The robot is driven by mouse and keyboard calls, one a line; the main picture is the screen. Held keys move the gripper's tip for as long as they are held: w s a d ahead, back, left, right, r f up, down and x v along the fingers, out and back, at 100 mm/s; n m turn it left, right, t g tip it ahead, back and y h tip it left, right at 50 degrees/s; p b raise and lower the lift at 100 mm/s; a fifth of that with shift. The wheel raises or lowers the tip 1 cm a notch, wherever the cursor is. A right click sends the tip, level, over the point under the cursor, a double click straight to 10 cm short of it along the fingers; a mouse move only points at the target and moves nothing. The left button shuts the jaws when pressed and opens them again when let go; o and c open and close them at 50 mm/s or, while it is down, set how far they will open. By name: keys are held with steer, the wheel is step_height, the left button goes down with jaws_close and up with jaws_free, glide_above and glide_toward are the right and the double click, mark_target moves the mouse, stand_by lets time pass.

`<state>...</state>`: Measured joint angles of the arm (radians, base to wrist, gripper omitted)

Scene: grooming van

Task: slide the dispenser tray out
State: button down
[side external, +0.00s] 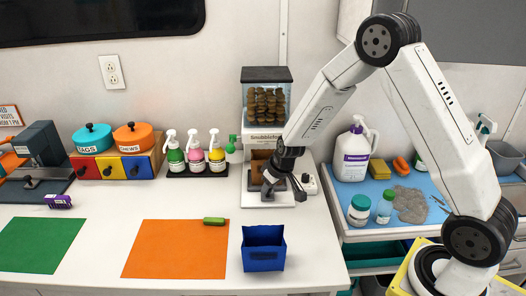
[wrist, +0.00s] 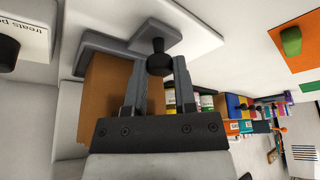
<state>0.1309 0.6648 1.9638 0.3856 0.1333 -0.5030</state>
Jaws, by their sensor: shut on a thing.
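The treat dispenser (side external: 267,75) stands against the back wall in the side view, with a clear hopper of brown treats on top and a brown opening lower down. Its grey tray (wrist: 168,30) shows at the top of the wrist view, with a black knob (wrist: 159,62) on its front. My gripper (side external: 284,182) is at the front of the dispenser, low down. In the wrist view my gripper (wrist: 158,75) has its two fingers closed on the knob. In the side view my gripper hides the knob and part of the tray.
A blue open box (side external: 263,262) stands on the counter in front of the dispenser. An orange mat (side external: 175,250) with a green item (side external: 214,221) lies left of it. Several pump bottles (side external: 195,152) stand close left of the dispenser. A small white device (side external: 310,184) sits close right.

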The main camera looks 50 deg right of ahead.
steer(key=s+a, duration=0.5)
steer(key=shift+s+a, duration=0.35)
steer(key=shift+a, duration=0.05)
steer(key=shift+c, duration=2.1)
jaws_free()
steer(key=shift+s+r, duration=0.3)
steer(key=shift+r, duration=0.1)
steer(key=s+r+g, duration=0.1)
steer(key=s+r, duration=0.7)
steer(key=s, duration=0.5)
steer(key=shift+d+g, duration=0.2)
steer(key=shift+g, duration=0.2)
